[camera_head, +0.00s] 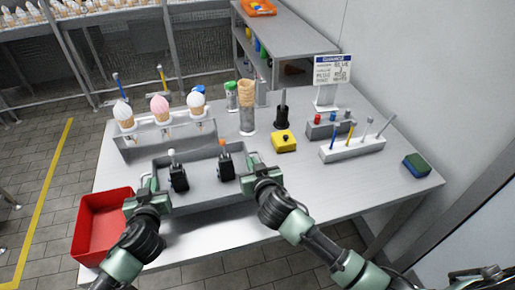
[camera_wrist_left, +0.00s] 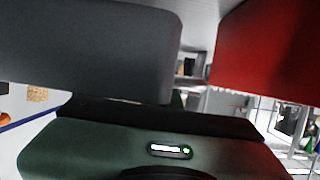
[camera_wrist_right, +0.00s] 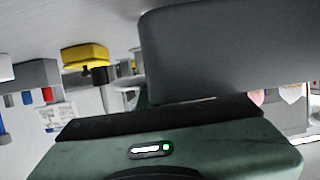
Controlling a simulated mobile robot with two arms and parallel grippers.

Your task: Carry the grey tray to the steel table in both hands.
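The grey tray (camera_head: 208,196) is at the front left of the near metal table, level as far as I can see. It holds two black tools, one with a white top (camera_head: 178,177) and one with an orange top (camera_head: 226,164). My left gripper (camera_head: 145,189) is at the tray's left end and my right gripper (camera_head: 258,168) at its right end. A grey surface fills much of the left wrist view (camera_wrist_left: 85,50) and the right wrist view (camera_wrist_right: 230,50), close to each gripper. The fingertips are hidden, so I cannot tell whether they clamp the tray.
A red bin (camera_head: 103,228) is beside my left gripper. A cone rack (camera_head: 165,138) stands behind the tray. A yellow block (camera_head: 284,141), tool rack (camera_head: 352,149) and sign (camera_head: 332,70) are to the right. Another metal table (camera_head: 300,38) stands behind, with an orange tray (camera_head: 258,8) on top.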

